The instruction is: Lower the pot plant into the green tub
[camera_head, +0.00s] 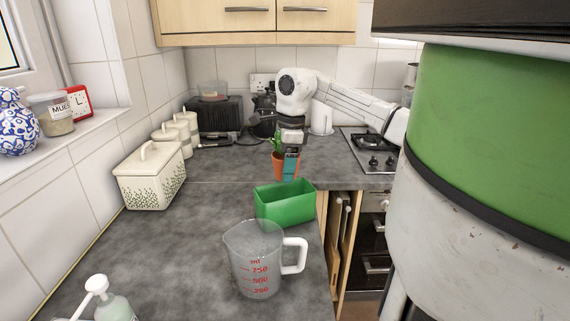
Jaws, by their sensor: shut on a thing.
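The pot plant (278,163) is a small green cactus in a terracotta pot. It is in my gripper (291,158), which comes down from my arm at the back right and is shut on it. The green tub (285,204) is a rectangular open box on the grey worktop, near the front right edge. In the picture the pot shows just above and behind the tub's far rim. I cannot tell how high it is above the worktop. The fingertips partly cover the right side of the pot.
A clear measuring jug (254,262) with a white handle stands in front of the tub. A white bread bin (150,176) is at the left, a soap pump bottle (108,300) at the front left. A gas hob (370,150) is at the back right. The worktop left of the tub is clear.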

